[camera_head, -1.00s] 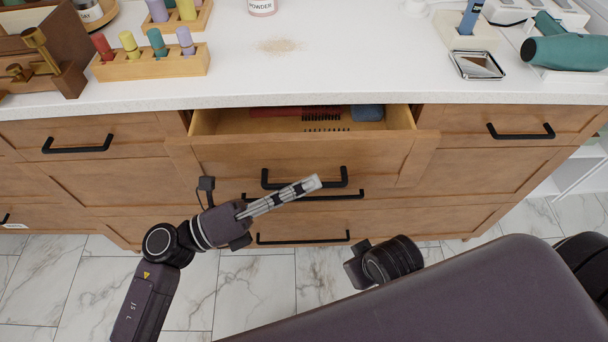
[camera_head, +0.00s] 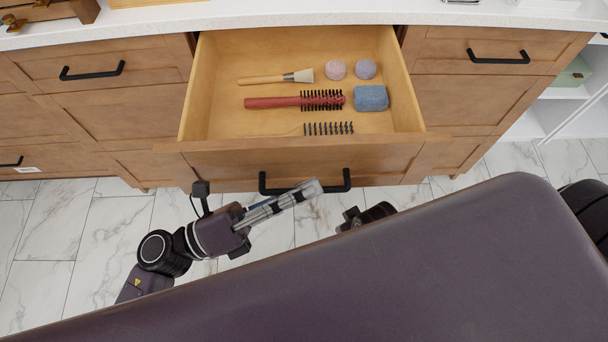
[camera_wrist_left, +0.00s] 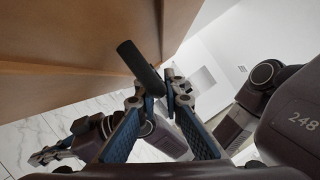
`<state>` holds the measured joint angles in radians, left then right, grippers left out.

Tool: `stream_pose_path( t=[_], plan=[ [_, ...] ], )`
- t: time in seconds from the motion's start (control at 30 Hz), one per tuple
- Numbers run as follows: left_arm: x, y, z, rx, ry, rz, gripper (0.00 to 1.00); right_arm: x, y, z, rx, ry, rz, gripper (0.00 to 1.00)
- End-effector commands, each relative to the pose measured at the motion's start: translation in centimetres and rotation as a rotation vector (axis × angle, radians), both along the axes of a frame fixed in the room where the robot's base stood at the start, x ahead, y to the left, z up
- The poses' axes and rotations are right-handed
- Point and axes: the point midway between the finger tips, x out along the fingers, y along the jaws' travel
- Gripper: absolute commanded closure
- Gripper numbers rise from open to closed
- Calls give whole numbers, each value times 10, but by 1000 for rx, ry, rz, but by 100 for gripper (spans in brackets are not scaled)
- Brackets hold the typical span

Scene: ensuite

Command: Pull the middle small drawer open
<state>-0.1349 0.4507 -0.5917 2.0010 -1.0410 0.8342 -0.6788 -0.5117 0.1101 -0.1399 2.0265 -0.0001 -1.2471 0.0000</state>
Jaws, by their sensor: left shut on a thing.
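The middle small drawer (camera_head: 225,160) is pulled well out of the wooden cabinet in the head view, its inside showing. Its black bar handle (camera_head: 337,187) is on the front panel. My left gripper (camera_head: 312,188) is shut on this handle near its middle. In the left wrist view the dark handle (camera_wrist_left: 138,64) runs between the fingers, close to the brown drawer front.
The drawer holds a red hairbrush (camera_head: 295,101), a makeup brush (camera_head: 270,78), a blue sponge (camera_head: 370,98), two round balls and a dark-bristled comb or brush (camera_head: 328,128). Closed drawers with black handles (camera_head: 92,72) flank it. Marble floor (camera_head: 85,240) lies in front.

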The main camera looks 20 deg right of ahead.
Motion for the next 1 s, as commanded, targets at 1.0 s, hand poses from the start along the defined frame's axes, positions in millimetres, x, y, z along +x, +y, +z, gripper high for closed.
stream_pose_path(
  t=[1.0],
  plan=[
    [-1,13,-4,3,2,3,74,0,0,0,-1,1,0,100]
  ],
)
